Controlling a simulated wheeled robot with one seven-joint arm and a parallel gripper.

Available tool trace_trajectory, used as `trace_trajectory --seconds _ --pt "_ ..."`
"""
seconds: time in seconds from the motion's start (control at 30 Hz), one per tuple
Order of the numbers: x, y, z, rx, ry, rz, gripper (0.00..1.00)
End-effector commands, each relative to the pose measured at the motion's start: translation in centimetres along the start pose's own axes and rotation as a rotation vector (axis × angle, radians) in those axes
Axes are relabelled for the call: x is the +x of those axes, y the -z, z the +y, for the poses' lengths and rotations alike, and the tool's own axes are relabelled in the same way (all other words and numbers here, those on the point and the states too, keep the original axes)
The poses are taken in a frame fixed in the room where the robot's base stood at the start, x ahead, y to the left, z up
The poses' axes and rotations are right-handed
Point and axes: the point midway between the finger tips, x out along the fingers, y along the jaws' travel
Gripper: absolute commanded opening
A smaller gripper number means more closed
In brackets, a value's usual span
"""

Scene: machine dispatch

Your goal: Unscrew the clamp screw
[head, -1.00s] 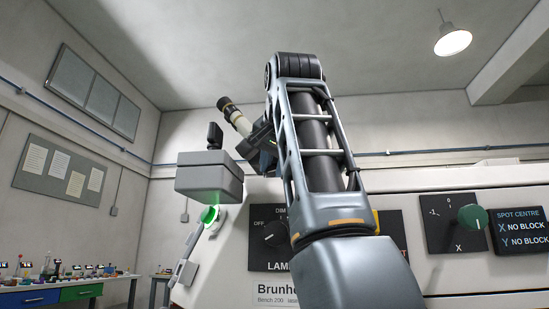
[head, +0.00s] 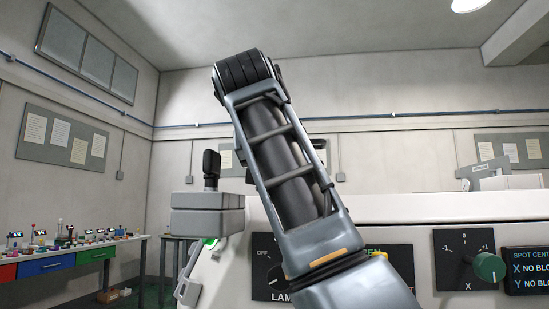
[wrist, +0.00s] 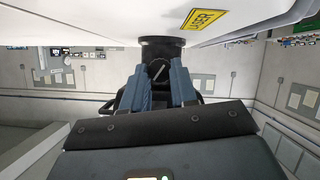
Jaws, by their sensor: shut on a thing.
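A black round knob with a pale line across its face, apparently the clamp screw (wrist: 158,72), shows in the wrist view. It sits in front of a dark cylindrical mount (wrist: 161,45) at the edge of a white body. My gripper (wrist: 157,76) has its two blue-grey fingers on either side of the knob and is shut on it. The pale line is tilted. In the head view my gripper and the knob are hidden behind my arm.
A grey block with a black knob (head: 211,164) stands left of my arm. Panels with an X knob (head: 488,267) and a display (head: 527,270) are at right. A yellow laser label (wrist: 203,19) is near the mount. A workbench (head: 60,265) stands far left.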

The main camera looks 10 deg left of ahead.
Motion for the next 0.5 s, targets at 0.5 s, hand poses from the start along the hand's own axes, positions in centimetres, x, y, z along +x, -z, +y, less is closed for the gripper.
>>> trace_trajectory --seconds 0.5 --pt "0.05 0.03 -0.05 -0.051 -0.025 -0.001 0.0"
